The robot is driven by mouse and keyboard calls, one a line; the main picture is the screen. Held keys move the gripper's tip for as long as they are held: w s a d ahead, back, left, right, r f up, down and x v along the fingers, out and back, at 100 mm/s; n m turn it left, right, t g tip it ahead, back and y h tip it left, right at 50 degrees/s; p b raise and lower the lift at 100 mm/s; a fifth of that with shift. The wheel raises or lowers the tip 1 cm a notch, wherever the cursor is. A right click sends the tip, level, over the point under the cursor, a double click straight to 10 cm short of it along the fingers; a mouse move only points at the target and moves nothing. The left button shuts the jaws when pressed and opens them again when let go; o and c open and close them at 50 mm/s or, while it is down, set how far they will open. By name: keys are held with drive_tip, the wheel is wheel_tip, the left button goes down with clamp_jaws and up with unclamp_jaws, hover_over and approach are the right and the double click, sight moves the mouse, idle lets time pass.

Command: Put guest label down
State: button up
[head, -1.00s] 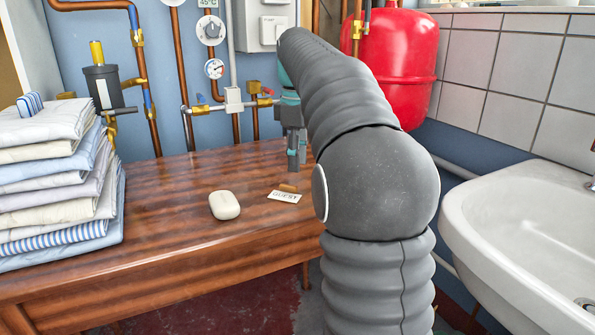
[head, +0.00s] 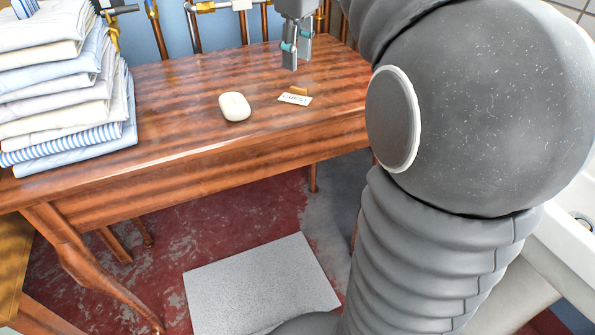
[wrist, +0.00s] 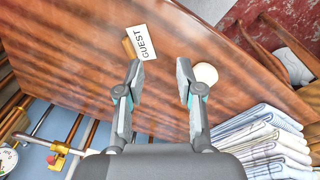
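The guest label (head: 295,99) is a small white card marked "GUEST" with a brown wooden piece at its back edge. It lies on the wooden table, right of a white soap-like oval (head: 234,106). The label also shows in the wrist view (wrist: 142,42), just beyond the left fingertip. My gripper (head: 296,58) is above the table, behind the label in the head view. In the wrist view my gripper (wrist: 160,76) has its fingers apart with nothing between them. The white oval (wrist: 206,74) shows beyond the right finger.
A tall stack of folded linens (head: 65,85) stands on the table's left. Pipes (head: 240,5) run along the wall behind. The wooden table (head: 190,90) is clear around the label. A grey mat (head: 260,285) lies on the red floor. A white basin (head: 575,225) is at the right.

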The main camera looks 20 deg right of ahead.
drive_tip(key=s+a+f+m+t, duration=0.2)
drive_tip(key=s+a+f+m, duration=0.1)
drive_tip(key=s+f, duration=0.6)
drive_tip(key=s+a+f+m+t, duration=0.2)
drive_tip(key=s+a+f, duration=0.3)
drive_tip(key=s+f, duration=0.4)
drive_tip(key=shift+s+a+f+m, duration=0.2)
drive_tip(key=shift+s+a+m, duration=0.1)
drive_tip(key=shift+s+m, duration=0.4)
